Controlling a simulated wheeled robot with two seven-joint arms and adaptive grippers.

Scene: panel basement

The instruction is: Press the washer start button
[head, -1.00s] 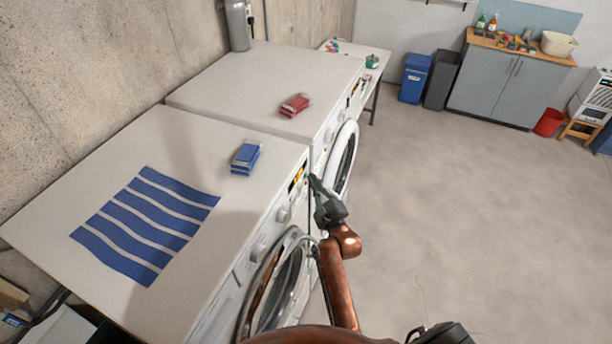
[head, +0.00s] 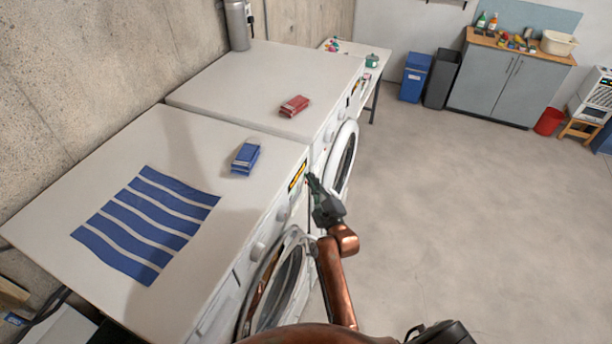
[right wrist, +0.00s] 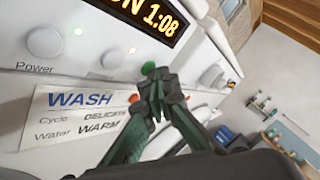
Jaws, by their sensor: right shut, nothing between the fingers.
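The near white washer (head: 255,190) has a control panel along its front edge. Its display (head: 297,176) is lit with yellow characters; in the right wrist view the display (right wrist: 150,18) reads "ON 1:08" at its visible end. A round green button (right wrist: 149,69) sits below the display. My right gripper (head: 311,180) is shut and empty at the panel. In the right wrist view its green fingertips (right wrist: 153,84) are right at the green button and partly cover the panel around it. I cannot tell whether they touch it. My left gripper is not in view.
A white knob (right wrist: 45,42) labelled Power and a WASH label (right wrist: 85,108) are on the panel. The washer's round door (head: 275,285) stands ajar below. A second machine (head: 270,80) stands behind. Floor at right is clear.

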